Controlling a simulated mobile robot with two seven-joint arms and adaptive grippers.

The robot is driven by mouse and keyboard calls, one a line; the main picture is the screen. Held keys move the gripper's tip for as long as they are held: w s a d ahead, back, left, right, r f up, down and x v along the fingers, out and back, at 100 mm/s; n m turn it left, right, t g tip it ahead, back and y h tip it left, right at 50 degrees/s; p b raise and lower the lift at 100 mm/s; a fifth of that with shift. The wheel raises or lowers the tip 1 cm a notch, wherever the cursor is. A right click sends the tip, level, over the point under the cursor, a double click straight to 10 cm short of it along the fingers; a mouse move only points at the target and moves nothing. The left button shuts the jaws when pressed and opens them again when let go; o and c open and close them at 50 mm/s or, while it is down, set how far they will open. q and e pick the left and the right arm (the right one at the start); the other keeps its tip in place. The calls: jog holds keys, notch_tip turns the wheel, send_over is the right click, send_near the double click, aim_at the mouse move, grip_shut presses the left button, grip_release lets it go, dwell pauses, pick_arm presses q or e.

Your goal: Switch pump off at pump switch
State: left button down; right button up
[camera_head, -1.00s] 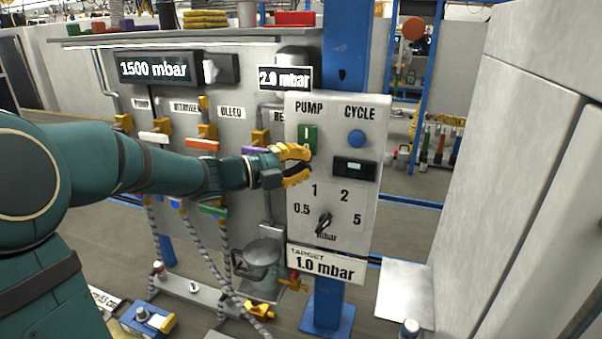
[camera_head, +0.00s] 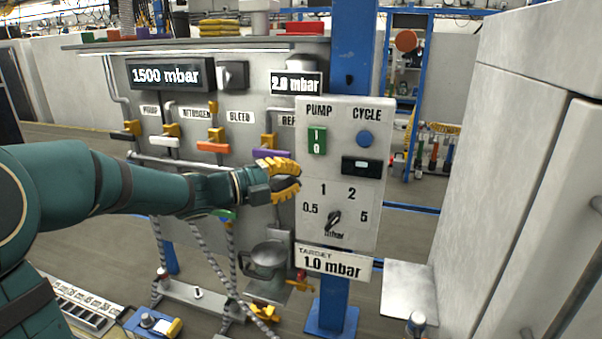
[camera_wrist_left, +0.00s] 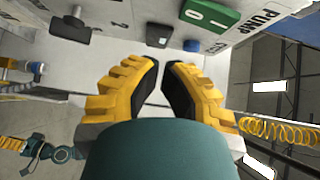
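The pump switch (camera_head: 317,141) is a green rocker marked I and 0, under the PUMP label on the grey control panel (camera_head: 340,115). It also shows at the top of the left wrist view (camera_wrist_left: 209,13). My left gripper (camera_head: 298,183), with yellow and black fingers, is below and left of the switch, by the panel's left edge. In the left wrist view its fingers (camera_wrist_left: 163,68) stand apart with nothing between them. It appears clear of the switch. My right gripper is not in view.
Valves with coloured handles (camera_head: 213,147) are behind my arm. A grey cabinet (camera_head: 530,150) stands at the right.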

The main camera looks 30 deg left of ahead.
pick_arm(q)
jog(key=v, duration=0.6)
jog(key=shift+f, duration=0.55)
jog(key=shift+a, duration=0.1)
jog(key=w+d+f+n+g+y, duration=0.1)
jog(key=w+d+f+n+y, duration=0.15)
jog(key=d+f+n, duration=0.4)
jog(key=w+d+f+n+g+y, duration=0.1)
jog(key=w+f+n, duration=0.25)
jog(key=f, duration=0.65)
jog(key=w+d+f+n+g+y, duration=0.1)
jog(key=w+d+f+n, duration=0.15)
jog(key=f+n, duration=0.5)
jog(key=s+d+f+n+g, duration=0.2)
jog(key=s+d+f, duration=0.2)
jog(key=f, duration=0.3)
jog(key=s+d+f+n+g, duration=0.25)
jog(key=d+f, duration=0.25)
jog(key=f, duration=0.3)
jog(key=s+d+f+n+g, duration=0.1)
jog(key=s+d+f+g, duration=0.2)
jog(key=s, duration=0.3)
jog(key=s+d+f+n+g+y, duration=0.1)
jog(key=s+d+f+n+g, duration=0.1)
jog(key=s+f, duration=0.3)
jog(key=s+d+g, duration=0.1)
jog(key=s, duration=0.1)
jog(key=shift+s+d+n, duration=0.25)
jog(key=shift+d+n, duration=0.05)
jog(key=shift+d, duration=0.05)
